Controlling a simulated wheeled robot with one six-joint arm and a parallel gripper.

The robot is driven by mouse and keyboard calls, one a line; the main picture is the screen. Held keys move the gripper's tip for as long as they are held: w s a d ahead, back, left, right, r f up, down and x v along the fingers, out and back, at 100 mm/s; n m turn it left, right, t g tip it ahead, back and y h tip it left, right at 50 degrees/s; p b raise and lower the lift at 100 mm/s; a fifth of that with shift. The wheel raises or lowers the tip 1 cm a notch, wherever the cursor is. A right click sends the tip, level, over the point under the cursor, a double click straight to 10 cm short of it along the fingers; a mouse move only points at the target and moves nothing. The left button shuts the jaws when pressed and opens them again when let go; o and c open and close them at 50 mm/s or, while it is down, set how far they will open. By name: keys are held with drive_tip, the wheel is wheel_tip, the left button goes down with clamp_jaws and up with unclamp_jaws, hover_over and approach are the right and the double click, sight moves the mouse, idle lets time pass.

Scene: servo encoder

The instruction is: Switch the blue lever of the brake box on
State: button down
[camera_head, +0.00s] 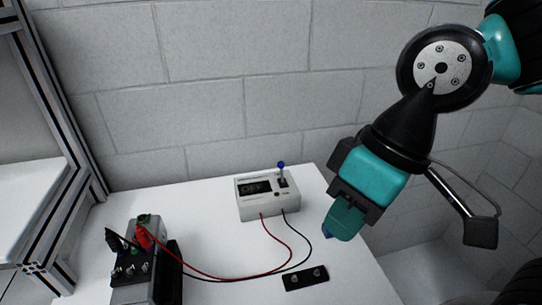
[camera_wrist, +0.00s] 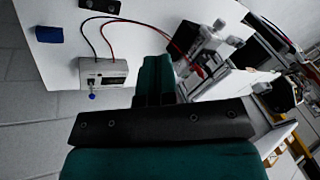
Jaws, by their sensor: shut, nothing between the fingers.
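The brake box (camera_head: 268,199) is a pale grey box with a dark display reading OFF. It stands on the white table towards the back. Its blue-tipped lever (camera_head: 281,168) sticks up from the top right of the box. In the wrist view the brake box (camera_wrist: 103,75) is left of my fingers, with the blue lever tip (camera_wrist: 92,96) at its lower edge. My gripper (camera_head: 329,236) is shut and empty. It hangs to the right of the box and apart from it, near the table's right edge.
A small black plate (camera_head: 306,278) lies on the white table (camera_head: 215,255). A metal frame (camera_head: 62,130) stands at the left, and a brick wall is behind.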

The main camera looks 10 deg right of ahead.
drive_tip(key=w+d+y, duration=0.2)
drive_tip(key=w, duration=2.5)
drive_tip(key=w+d+f+n+y, duration=0.1)
drive_tip(key=w+d+f, duration=1)
drive_tip(key=w+d, duration=0.1)
drive_tip(key=shift+w+d+f+n+b, duration=0.3)
drive_tip(key=shift+w+d+f+b, duration=0.1)
drive_tip(key=shift+d, duration=0.35)
